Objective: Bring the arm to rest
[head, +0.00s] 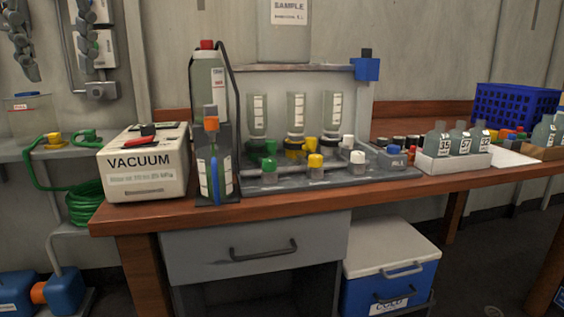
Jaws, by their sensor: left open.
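My left gripper (61,72) is at the upper left of the head view. Its two grey fingers hang down from the top edge, spread apart, with nothing between them. The upper part of the gripper and its arm are cut off by the frame. It appears in front of the wall, above the left shelf and clear of the bench items. My right gripper and arm are not in view.
A wooden bench (300,208) carries a vacuum unit (142,178), a bottle in a stand (210,80), a manifold with inverted bottles (330,178), a white bottle tray (452,163) and a blue crate (515,104). A cooler (390,285) stands below.

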